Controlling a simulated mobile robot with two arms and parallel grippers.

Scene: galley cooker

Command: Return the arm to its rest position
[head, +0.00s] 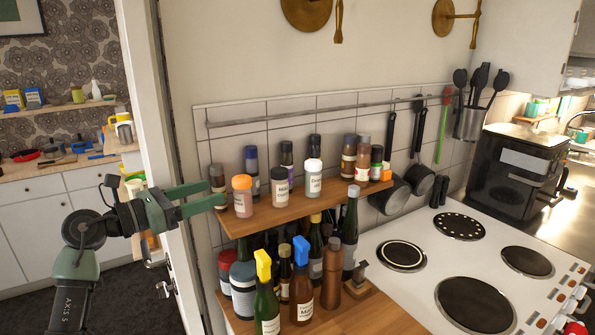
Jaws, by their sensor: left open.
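My left arm comes in from the lower left, and its green left gripper (213,197) is open, with its two fingers pointing right toward the left end of the upper wooden spice shelf (305,208). My right gripper is not in view.
A lower wooden shelf (385,318) holds several bottles, including one with a yellow top (267,298). The white cooker (440,250) with black hotplates stands at right. Pans (420,180) hang from a rail. A door frame (150,110) stands behind my arm.

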